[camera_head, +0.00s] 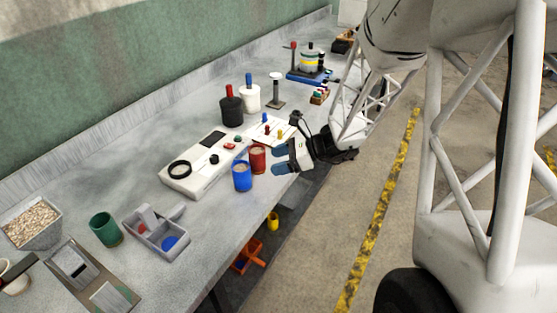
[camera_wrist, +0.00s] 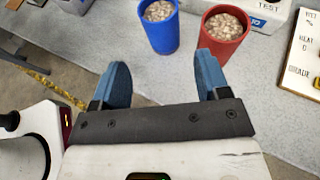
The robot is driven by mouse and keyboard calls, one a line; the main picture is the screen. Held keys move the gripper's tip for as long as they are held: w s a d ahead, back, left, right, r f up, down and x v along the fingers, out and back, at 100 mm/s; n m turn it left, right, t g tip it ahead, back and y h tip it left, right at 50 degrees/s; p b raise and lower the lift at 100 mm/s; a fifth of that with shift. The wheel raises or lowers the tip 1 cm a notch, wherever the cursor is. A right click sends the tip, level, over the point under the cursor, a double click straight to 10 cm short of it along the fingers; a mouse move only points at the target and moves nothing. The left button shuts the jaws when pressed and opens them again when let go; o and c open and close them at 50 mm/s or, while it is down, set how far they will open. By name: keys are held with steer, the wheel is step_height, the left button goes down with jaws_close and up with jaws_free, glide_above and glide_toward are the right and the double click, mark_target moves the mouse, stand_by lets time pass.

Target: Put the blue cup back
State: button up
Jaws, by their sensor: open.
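The blue cup (camera_head: 242,177) stands upright on the grey bench, in front of a white instrument. In the wrist view the blue cup (camera_wrist: 161,28) is filled with pale grain and stands just beyond my fingers. A red cup (camera_head: 257,158), also holding grain, stands close beside it and shows in the wrist view (camera_wrist: 223,34). My gripper (camera_head: 281,159) is at the bench's front edge, to the right of the cups. Its two blue fingers (camera_wrist: 160,78) are open with nothing between them, apart from both cups.
The white instrument (camera_head: 190,178) with a black ring lies behind the cups. A green cup (camera_head: 105,229), a grey divided tray (camera_head: 176,243) and a grain bin (camera_head: 33,237) stand at the left. Black and white bottles (camera_head: 232,110) stand behind. Bare bench lies between tray and blue cup.

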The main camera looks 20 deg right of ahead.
steer(key=s+r+n+h, duration=0.6)
steer(key=s+r+n, duration=0.2)
steer(key=s, duration=0.5)
steer(key=s+d+r+n+h, duration=0.1)
steer(key=s+r+n+h, duration=0.6)
steer(key=s+n, duration=0.5)
steer(key=shift+s+r+n+g, duration=0.4)
steer(key=shift+s+r, duration=0.4)
steer(key=shift+s, duration=0.45)
steer(key=shift+d, duration=0.1)
